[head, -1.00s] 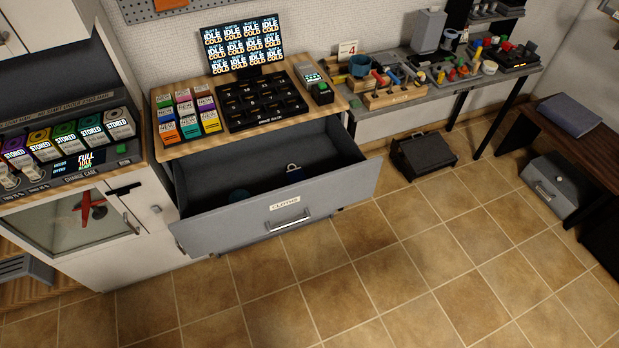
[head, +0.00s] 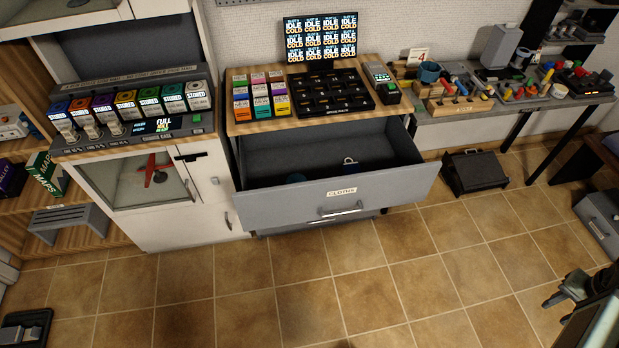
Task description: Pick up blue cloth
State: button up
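A grey drawer labelled CLOTHS (head: 390,199) stands open below the wooden counter. Inside, towards the right, is a small dark blue item with a white part (head: 350,163); I cannot tell if it is the blue cloth. A dark, bluish rounded item (head: 296,177) lies further left, partly hidden by the drawer front. A dark claw-like part, which seems to be my gripper (head: 556,299), shows at the lower right, well away from the drawer. Its finger opening is not clear.
The tiled floor (head: 330,285) before the drawer is clear. A cabinet with a glass door (head: 150,185) stands left of it. A dark box (head: 474,170) sits on the floor under the right workbench. A dark tray-like object (head: 25,330) is at the lower left.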

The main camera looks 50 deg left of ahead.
aim_at(353, 168)
jog(key=u, duration=2.75)
jog(key=i, duration=1.55)
